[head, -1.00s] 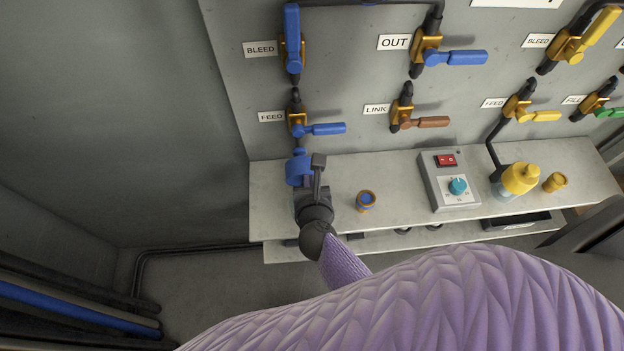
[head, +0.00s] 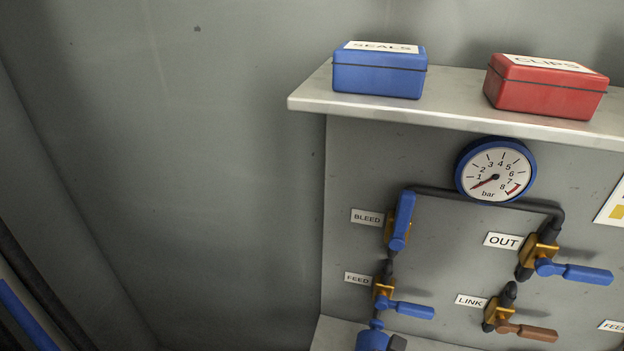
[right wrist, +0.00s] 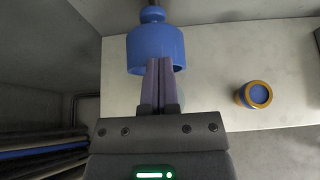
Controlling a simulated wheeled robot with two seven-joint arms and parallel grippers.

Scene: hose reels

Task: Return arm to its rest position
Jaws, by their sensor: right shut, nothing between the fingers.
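My right gripper (right wrist: 158,62) is shut and empty in the right wrist view. Its two fingers lie side by side, with their tips overlapping the lower edge of a blue bell-shaped coupling (right wrist: 157,42). I cannot tell whether they touch it. In the head view the coupling (head: 371,340) shows at the bottom edge under the FEED valve, with a dark piece of my right gripper (head: 398,343) beside it. The rest of my right arm is below that view. My left gripper is in neither view.
A loose blue and orange cap (right wrist: 258,95) lies on the pale bench (right wrist: 215,60). The head view shows valves with blue handles (head: 405,309), a gauge (head: 495,170), and a shelf (head: 455,110) with a blue SEALS box (head: 378,75) and red CLIPS box (head: 545,88).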

